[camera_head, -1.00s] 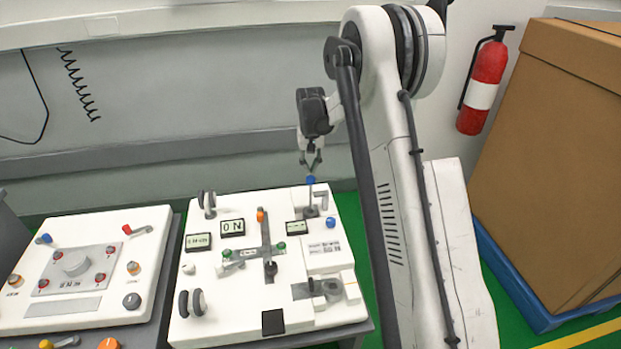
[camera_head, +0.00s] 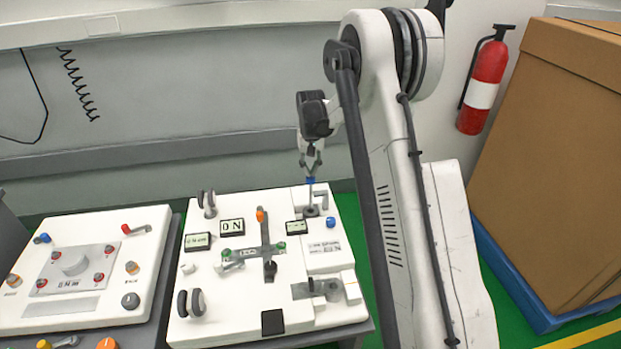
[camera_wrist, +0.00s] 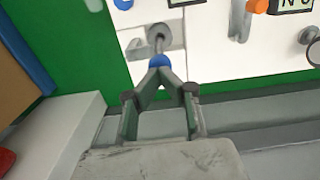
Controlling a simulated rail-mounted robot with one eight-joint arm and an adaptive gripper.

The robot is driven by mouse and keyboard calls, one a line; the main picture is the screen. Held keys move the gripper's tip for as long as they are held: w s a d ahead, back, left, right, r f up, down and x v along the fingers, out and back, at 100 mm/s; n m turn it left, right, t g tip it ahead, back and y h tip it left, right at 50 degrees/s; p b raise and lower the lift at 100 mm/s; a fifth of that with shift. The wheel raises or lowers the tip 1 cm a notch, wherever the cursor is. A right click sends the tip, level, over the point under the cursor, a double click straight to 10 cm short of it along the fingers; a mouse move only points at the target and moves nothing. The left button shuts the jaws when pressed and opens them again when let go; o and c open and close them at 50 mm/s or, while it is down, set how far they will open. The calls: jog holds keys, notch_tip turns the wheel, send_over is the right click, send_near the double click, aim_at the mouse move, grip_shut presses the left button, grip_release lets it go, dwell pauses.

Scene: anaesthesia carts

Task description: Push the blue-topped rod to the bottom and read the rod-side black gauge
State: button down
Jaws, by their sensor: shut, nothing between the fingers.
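The blue-topped rod (camera_head: 311,194) stands upright in a grey round base near the back right of the right-hand white panel (camera_head: 205,330). My gripper (camera_head: 311,172) is shut and points down, its fingertips at the blue top. In the wrist view the shut fingertips of my gripper (camera_wrist: 160,72) meet at the blue top (camera_wrist: 159,61), which shows just beyond them with the rod's shaft running to its base. The black-framed gauge (camera_head: 297,227) on the rod's side sits just left of and in front of the base; its reading is too small to make out.
The same panel bears a blue knob (camera_head: 331,222), an orange-tipped lever cross (camera_head: 265,240), an "ON" display (camera_head: 232,226) and another gauge (camera_head: 197,241). A second panel (camera_head: 90,312) stands left. A large box (camera_head: 560,150) and a fire extinguisher (camera_head: 482,88) are at right.

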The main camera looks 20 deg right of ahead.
aim_at(311, 180)
jog(key=shift+f+b, duration=1.7)
jog(key=shift+f, duration=0.8)
dwell(0.4)
jog(key=shift+r, duration=0.2)
dwell(0.3)
jog(key=shift+r+p, duration=1.5)
jog(key=shift+r, duration=1.85)
